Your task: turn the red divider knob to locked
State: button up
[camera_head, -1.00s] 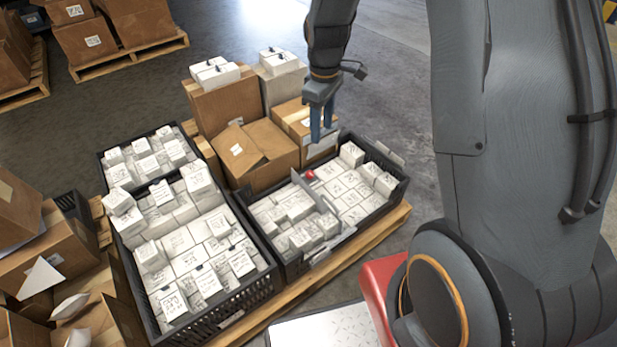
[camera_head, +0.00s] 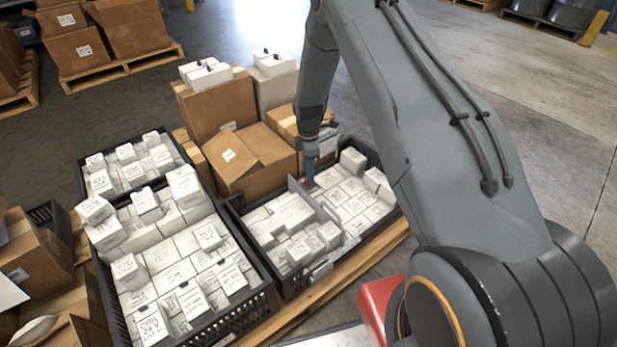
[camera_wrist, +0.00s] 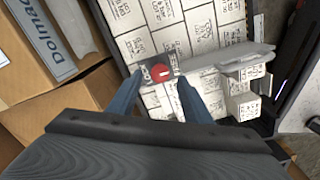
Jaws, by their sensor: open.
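The red divider knob (camera_wrist: 161,70) sits on a small dark plate at the end of the grey divider (camera_wrist: 215,62) in the wrist view. In the head view the knob (camera_head: 307,183) shows only as a bit of red beside my fingertips, and the divider (camera_head: 318,205) runs across the right-hand black crate (camera_head: 289,289). My gripper (camera_wrist: 157,84) is open, with one blue finger on each side of the knob's plate in the wrist view. In the head view my gripper (camera_head: 310,176) points down at the knob. I cannot tell whether the fingers touch it.
White labelled boxes (camera_head: 352,190) fill the crate on both sides of the divider. Cardboard boxes (camera_head: 250,158) stand close behind the crate. Another black crate (camera_head: 262,301) of white boxes is to the left. Open floor (camera_head: 520,90) lies to the right.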

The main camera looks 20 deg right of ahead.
jog(key=shift+f, duration=1.55)
jog(key=shift+c, duration=0.3)
jog(key=c, duration=1)
